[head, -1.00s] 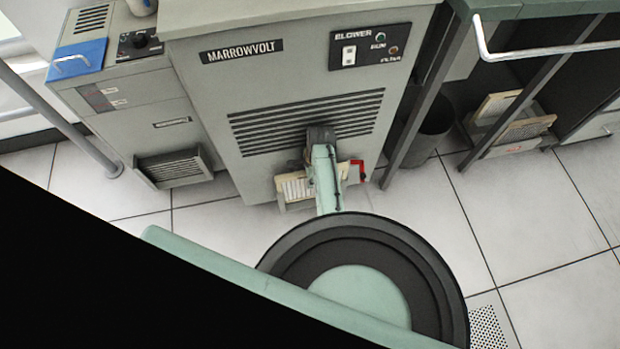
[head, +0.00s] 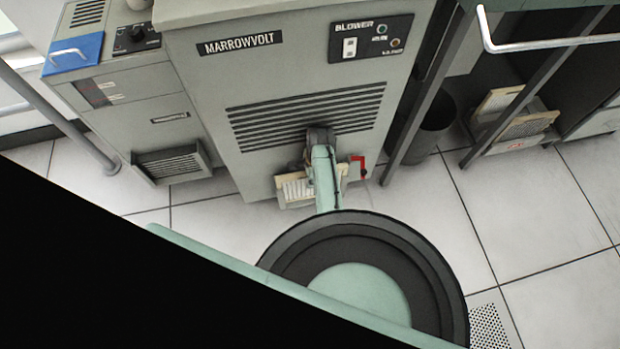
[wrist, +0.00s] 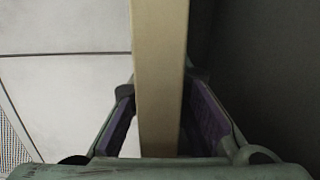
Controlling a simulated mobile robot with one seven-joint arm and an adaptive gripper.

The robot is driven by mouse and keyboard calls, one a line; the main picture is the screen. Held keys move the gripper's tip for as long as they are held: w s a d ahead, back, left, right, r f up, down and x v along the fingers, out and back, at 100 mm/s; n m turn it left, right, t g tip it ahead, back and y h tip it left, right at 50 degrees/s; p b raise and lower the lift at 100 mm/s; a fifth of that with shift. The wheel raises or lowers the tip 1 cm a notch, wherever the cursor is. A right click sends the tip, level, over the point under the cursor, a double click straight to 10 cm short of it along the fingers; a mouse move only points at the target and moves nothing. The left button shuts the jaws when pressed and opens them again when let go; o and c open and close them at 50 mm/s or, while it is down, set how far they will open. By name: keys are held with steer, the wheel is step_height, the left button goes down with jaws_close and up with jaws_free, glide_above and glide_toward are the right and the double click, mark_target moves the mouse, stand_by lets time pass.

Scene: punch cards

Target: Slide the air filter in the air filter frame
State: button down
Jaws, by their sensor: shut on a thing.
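The air filter (head: 297,189), with white pleats and a pale tan border, is at the lower front of the grey MARROWVOLT cabinet (head: 215,110). My arm covers its middle in the head view. In the wrist view the tan edge of the filter (wrist: 160,60) runs up between the two purple-padded fingers of my gripper (wrist: 160,105), which is shut on it. The air filter frame is mostly hidden behind the filter and arm. I cannot tell how deep the filter sits. A red latch (head: 359,166) shows to its right.
A blower panel (head: 370,48) is on the cabinet's upper right. A smaller grey unit (head: 130,100) stands left. A dark bin (head: 432,122) and a rack holding other filters (head: 525,123) stand right. Tiled floor in front is clear.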

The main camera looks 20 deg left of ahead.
steer(key=shift+f, duration=0.1)
steer(key=c, duration=1.4)
jaws_free()
steer(key=shift+c, duration=0.2)
steer(key=shift+o, duration=0.5)
steer(key=o, duration=0.4)
steer(key=r+p, duration=0.6)
steer(key=shift+w+r, duration=0.25)
steer(key=shift+f, duration=0.1)
